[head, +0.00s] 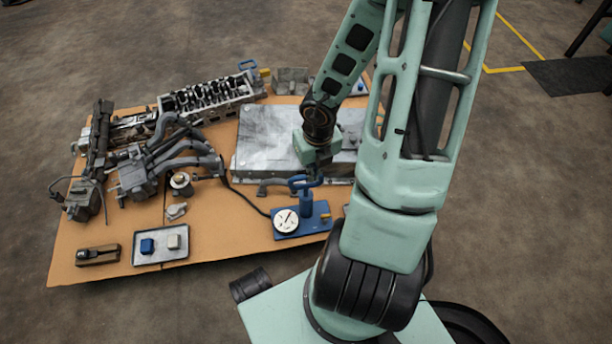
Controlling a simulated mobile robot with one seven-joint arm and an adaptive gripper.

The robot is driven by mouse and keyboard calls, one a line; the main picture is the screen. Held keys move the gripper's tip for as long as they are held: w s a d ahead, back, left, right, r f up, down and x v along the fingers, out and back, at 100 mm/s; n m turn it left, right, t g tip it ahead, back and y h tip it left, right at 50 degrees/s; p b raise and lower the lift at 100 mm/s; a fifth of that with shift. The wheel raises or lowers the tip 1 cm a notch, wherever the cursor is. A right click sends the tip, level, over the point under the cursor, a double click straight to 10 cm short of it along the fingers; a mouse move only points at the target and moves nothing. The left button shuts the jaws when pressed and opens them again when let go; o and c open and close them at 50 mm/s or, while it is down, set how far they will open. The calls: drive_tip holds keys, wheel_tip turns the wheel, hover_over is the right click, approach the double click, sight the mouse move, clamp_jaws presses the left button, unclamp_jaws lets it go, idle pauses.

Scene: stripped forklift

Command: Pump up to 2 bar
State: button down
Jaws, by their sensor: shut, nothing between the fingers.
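The hand pump stands on a blue base plate (316,226) near the front right of the cardboard sheet. A thin black hose (245,203) runs from the pump up and left. My gripper (315,176) is shut and empty, pointing down right at the handle. Its fingertips are small and partly dark, so I cannot tell whether they touch the handle.
A large grey metal box (268,140) lies behind the pump. Engine parts (165,160) and a cylinder head (212,97) crowd the left and back. A tray (161,258) with a blue and a grey block lies front left. Bare cardboard (225,235) lies left of the pump.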

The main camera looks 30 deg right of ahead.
drive_tip(key=shift+s+r, duration=0.15)
drive_tip(key=shift+r, duration=0.75)
drive_tip(key=shift+s+r, duration=0.1)
drive_tip(key=shift+r, duration=0.8)
idle(0.6)
